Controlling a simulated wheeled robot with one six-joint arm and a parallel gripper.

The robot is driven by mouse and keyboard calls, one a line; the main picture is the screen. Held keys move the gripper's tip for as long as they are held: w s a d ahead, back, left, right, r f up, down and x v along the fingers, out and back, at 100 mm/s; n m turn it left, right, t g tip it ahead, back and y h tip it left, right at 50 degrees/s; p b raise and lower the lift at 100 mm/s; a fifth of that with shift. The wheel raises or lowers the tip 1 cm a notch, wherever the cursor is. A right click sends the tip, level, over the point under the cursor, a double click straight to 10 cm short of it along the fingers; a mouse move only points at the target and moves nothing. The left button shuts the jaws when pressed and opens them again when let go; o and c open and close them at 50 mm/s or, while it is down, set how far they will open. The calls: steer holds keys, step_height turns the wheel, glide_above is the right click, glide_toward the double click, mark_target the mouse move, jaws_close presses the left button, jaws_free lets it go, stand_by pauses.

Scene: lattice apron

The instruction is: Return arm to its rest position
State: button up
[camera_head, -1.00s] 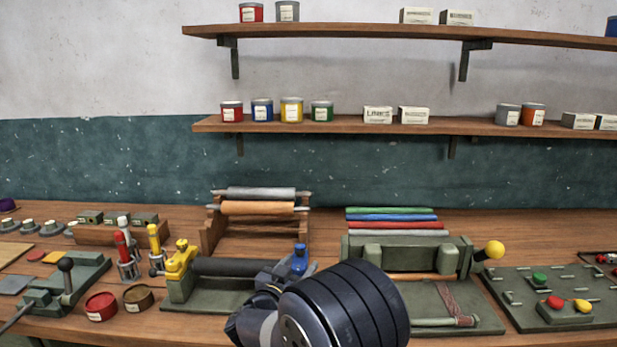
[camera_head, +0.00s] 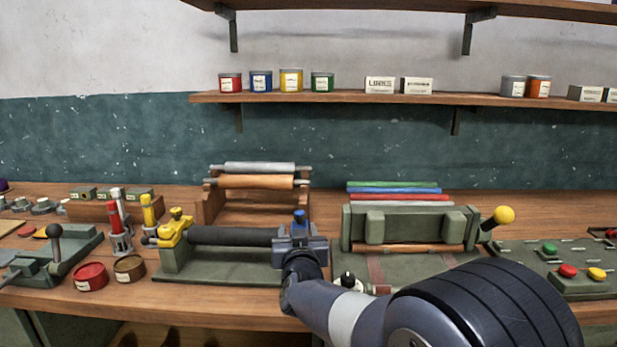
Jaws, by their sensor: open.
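My arm comes in from the lower right of the head view and reaches left over the front of the bench. My gripper (camera_head: 300,244) is at its end, seen from behind, in front of the right end of a roller press (camera_head: 225,270). The press has a black roller (camera_head: 232,236), a yellow clamp (camera_head: 174,230) at its left end and a blue knob (camera_head: 299,218) showing just above my gripper. My gripper is open, its fingertips mostly hidden. I cannot tell whether it touches the press. No object shows in it.
Right of my gripper stands a green press with a yellow ball handle (camera_head: 504,216), partly hidden by my arm. A button board (camera_head: 570,285) is farther right. Red (camera_head: 91,277) and brown (camera_head: 129,268) tins stand at the left. A rack of rolls (camera_head: 255,195) is behind.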

steer(key=shift+n+y+b, duration=0.35)
steer(key=shift+n+y, duration=0.35)
steer(key=shift+y, duration=0.4)
steer(key=shift+n+g+y+p, duration=0.4)
steer(key=shift+n+y, duration=0.1)
steer(key=shift+y, duration=0.2)
steer(key=n+y+p, duration=0.1)
steer(key=p, duration=0.1)
steer(key=n+g+y+p, duration=0.1)
steer(key=y+p, duration=0.1)
steer(key=shift+d+r, duration=0.1)
steer(key=shift+r, duration=0.05)
steer(key=shift+y+p, duration=0.3)
steer(key=shift+p, duration=0.1)
